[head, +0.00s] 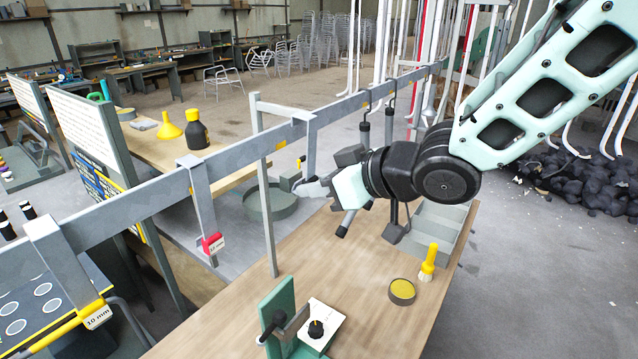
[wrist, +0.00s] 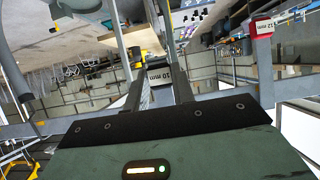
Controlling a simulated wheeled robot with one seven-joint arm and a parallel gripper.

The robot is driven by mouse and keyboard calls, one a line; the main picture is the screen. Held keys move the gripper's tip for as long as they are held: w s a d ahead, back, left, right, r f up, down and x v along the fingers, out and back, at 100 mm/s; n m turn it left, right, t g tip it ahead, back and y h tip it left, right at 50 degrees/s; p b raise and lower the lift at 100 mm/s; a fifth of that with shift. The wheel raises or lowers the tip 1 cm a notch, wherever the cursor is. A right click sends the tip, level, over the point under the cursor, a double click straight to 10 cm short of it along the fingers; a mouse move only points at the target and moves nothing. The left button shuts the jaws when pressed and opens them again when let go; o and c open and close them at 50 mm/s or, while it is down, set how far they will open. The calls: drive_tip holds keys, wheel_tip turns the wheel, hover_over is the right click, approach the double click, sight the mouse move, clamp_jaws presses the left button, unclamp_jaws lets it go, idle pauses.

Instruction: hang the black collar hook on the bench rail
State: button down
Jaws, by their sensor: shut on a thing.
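The bench rail (head: 240,155) is a long grey bar running diagonally across the head view. A flat grey hook (head: 310,145), which I take for the black collar hook, has its bent top at the rail; I cannot tell whether it rests there. Its shank runs down to my gripper (head: 303,187), which is shut on its lower part. The black collar is not clearly visible. In the wrist view my gripper's two dark fingers (wrist: 158,90) point toward a 10 mm label. A red collar hook (head: 213,243) marked 12 mm and a yellow collar hook (head: 97,316) marked 10 mm hang to the left.
Dark hanging tools (head: 389,122) are on the rail to the right, close to my wrist. Below are a wooden bench (head: 300,265), a grey tray (head: 440,215), a yellow brush (head: 429,263) and a green stand (head: 283,315). A rail post (head: 267,220) stands left of my gripper.

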drive_tip(key=shift+w+a, duration=0.5)
drive_tip(key=shift+a, duration=0.1)
idle(0.3)
drive_tip(key=shift+w+a, duration=0.2)
drive_tip(key=shift+a, duration=0.1)
drive_tip(key=shift+w+a, duration=0.2)
drive_tip(key=shift+a, duration=0.05)
idle(0.5)
drive_tip(key=shift+w+a, duration=0.35)
drive_tip(key=shift+a, duration=0.05)
drive_tip(key=shift+w+a, duration=0.15)
drive_tip(key=shift+a, duration=0.05)
idle(0.5)
drive_tip(key=shift+w+a, duration=0.2)
drive_tip(key=shift+a, duration=0.1)
drive_tip(key=shift+w+a, duration=0.1)
drive_tip(key=shift+f+b, duration=1.2)
idle(0.4)
